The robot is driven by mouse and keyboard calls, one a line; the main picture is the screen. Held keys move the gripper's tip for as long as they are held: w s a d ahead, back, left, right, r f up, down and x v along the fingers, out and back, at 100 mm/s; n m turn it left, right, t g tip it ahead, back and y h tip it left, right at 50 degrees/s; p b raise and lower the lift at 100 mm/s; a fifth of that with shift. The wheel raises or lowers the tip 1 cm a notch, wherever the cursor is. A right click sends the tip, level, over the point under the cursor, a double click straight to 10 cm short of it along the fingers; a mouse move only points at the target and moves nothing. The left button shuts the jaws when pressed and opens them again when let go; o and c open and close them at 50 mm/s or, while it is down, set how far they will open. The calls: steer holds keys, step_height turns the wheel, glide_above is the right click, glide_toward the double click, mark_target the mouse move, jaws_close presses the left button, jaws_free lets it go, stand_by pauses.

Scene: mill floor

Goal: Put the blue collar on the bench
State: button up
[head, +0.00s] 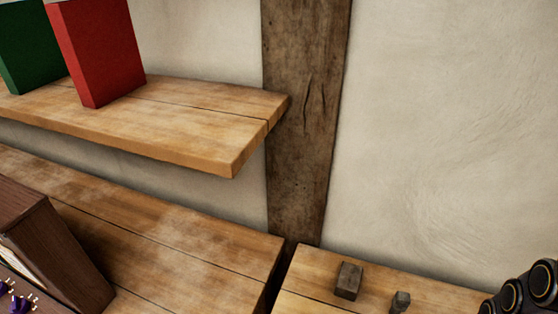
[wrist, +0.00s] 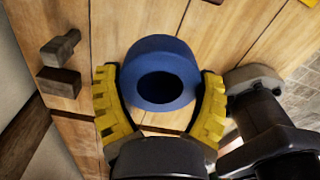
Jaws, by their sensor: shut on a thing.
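The blue collar (wrist: 159,53) is a thick ring with a dark round hole, seen in the wrist view. My gripper (wrist: 159,77) has its yellow ribbed fingers closed on the collar, one on each side. Behind the collar are the planks of the wooden bench (wrist: 108,32). I cannot tell whether the collar touches the wood or is held above it. The bench also shows at the bottom right of the head view (head: 320,264). The head view shows neither the collar nor my gripper's fingers.
A dark block (wrist: 60,82) and a hammer-like dark piece (wrist: 60,46) lie on the bench near the wall. A red box (head: 100,50) and a green box (head: 28,45) stand on a shelf (head: 190,125). A brown case (head: 60,250) is at lower left.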

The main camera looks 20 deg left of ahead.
steer(key=w+a+n, duration=0.1)
steer(key=a+n, duration=0.2)
steer(key=a, duration=0.5)
steer(key=w+a+n, duration=0.1)
steer(key=a+n, duration=0.3)
steer(key=a, duration=0.5)
steer(key=w+a+n, duration=0.1)
steer(key=a+n, duration=0.2)
steer(key=a, duration=0.6)
steer(key=shift+w+a+n, duration=0.2)
steer(key=shift+w+n, duration=0.05)
steer(key=shift+n, duration=0.15)
steer(key=s+a+n, duration=0.8)
steer(key=s+a, duration=0.8)
steer(key=a, duration=0.3)
steer(key=w+a+f, duration=0.1)
steer(key=a+f, duration=0.2)
steer(key=a, duration=0.1)
steer(key=w+a+f, duration=0.2)
steer(key=a+f, duration=0.1)
steer(key=a, duration=0.1)
steer(key=w+a+f, duration=0.1)
steer(key=a+f, duration=0.2)
steer(key=a, duration=0.1)
steer(key=shift+w+a, duration=0.2)
steer(key=shift+w, duration=0.2)
steer(key=shift+a+f, duration=0.15)
steer(key=shift+f, duration=0.15)
steer(key=shift+w+f, duration=0.1)
steer(key=shift+f, duration=1.55)
